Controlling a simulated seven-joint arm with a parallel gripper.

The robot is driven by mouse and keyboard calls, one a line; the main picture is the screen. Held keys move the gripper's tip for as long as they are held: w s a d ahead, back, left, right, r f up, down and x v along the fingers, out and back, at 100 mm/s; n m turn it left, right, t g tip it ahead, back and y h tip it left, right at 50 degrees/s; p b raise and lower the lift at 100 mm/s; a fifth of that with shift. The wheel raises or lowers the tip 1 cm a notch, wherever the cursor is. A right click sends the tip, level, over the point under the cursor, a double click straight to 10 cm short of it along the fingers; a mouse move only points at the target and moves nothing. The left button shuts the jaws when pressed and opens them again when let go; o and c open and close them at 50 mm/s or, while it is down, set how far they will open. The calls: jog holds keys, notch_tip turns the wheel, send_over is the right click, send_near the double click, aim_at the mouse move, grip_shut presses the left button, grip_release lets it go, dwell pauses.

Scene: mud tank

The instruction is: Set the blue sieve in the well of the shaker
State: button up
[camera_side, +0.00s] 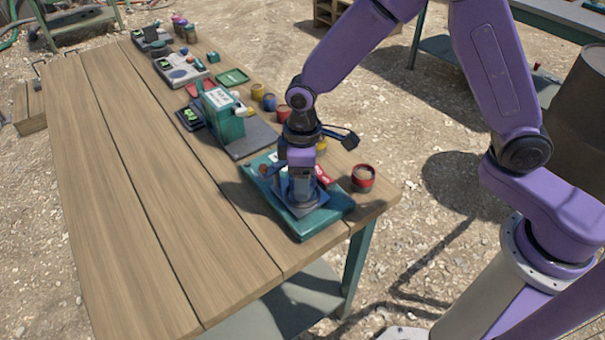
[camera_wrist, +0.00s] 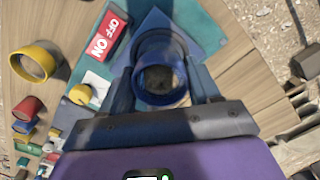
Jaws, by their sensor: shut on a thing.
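The shaker is a teal machine at the near end of the table (camera_side: 322,222). It also shows in the wrist view (camera_wrist: 206,22), with a blue plate (camera_wrist: 183,24), a red OFF/ON switch (camera_wrist: 108,36) and a yellow knob (camera_wrist: 79,94). My gripper (camera_side: 298,192) points down over the shaker's plate. In the wrist view my gripper (camera_wrist: 163,88) is shut on the blue sieve (camera_wrist: 161,41), a round ring with a brownish inside. The sieve is over the plate. The well is hidden beneath it, and I cannot tell whether the sieve touches down.
A yellow cup (camera_wrist: 35,62) shows in the wrist view. Another teal machine (camera_side: 222,122) and several cups stand farther back. The table's left side (camera_side: 150,190) is clear.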

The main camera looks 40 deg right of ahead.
jog(key=shift+f, duration=0.45)
jog(key=o, duration=1.3)
jog(key=shift+r, duration=3.75)
jog(key=s+d+r+n, duration=0.1)
jog(key=s+d, duration=0.4)
jog(key=s, duration=0.3)
jog(key=s+d+r, duration=0.2)
jog(key=s+d, duration=0.4)
jog(key=s, duration=0.2)
jog(key=s+d+r+n, duration=0.1)
jog(key=s+d+r, duration=0.1)
jog(key=s+d, duration=0.4)
jog(key=shift+s+d+r+n, duration=0.1)
jog(key=shift+s+n, duration=0.05)
jog(key=shift+s, duration=0.4)
jog(key=shift+s+r+n, duration=0.1)
jog(key=shift+s+n, duration=0.05)
jog(key=shift+s, duration=0.4)
